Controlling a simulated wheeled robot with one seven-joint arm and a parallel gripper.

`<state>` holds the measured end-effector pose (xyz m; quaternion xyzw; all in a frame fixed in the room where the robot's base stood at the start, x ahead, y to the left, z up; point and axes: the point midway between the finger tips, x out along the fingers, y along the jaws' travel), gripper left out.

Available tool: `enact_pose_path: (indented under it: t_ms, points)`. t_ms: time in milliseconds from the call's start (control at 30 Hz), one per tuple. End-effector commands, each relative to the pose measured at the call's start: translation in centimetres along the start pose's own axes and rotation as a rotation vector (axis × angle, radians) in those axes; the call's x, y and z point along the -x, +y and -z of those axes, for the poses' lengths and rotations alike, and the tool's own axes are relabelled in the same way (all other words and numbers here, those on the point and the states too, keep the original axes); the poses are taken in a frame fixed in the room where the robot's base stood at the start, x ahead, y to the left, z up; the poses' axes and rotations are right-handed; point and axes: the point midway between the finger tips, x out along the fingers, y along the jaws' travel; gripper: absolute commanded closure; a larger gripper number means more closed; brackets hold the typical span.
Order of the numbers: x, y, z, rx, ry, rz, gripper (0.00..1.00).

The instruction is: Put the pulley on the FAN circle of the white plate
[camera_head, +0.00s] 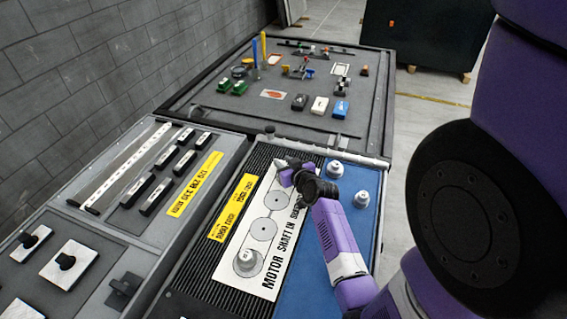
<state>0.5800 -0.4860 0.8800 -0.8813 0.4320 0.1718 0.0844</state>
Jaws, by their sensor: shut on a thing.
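The white plate (240,248) lies on the black ribbed surface at the lower centre, with grey circles along it. Printed text reads "MOTOR SHAFT IN" and partly runs under my arm. A FAN label is not readable here. My gripper (287,172) is over the plate's far end, shut on a pale grey piece that seems to be the pulley (286,179). The gripper hides much of it and the circle beneath; I cannot tell whether it touches the plate. A grey stepped pulley (246,261) stands on the plate's nearest circle.
Two silver pulley-like parts, one farther back (335,169) and one nearer (361,199), stand on the blue mat (312,284) right of the plate. Yellow label strips (232,207) lie left. A far tray (230,108) holds several small parts. A wall bounds the left.

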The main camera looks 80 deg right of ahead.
Motion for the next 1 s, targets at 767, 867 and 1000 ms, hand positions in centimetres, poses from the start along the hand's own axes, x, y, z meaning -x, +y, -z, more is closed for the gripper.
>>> enact_pose_path:
  t_ms: [767, 867, 1000]
  points:
    - [1.0, -0.1, -0.1, 0.0, 0.0, 0.001, 0.51]
    - [2.7, -0.1, -0.2, 0.001, -0.001, 0.0, 0.51]
    - [5.7, -0.1, -0.2, 0.001, -0.001, 0.0, 0.51]
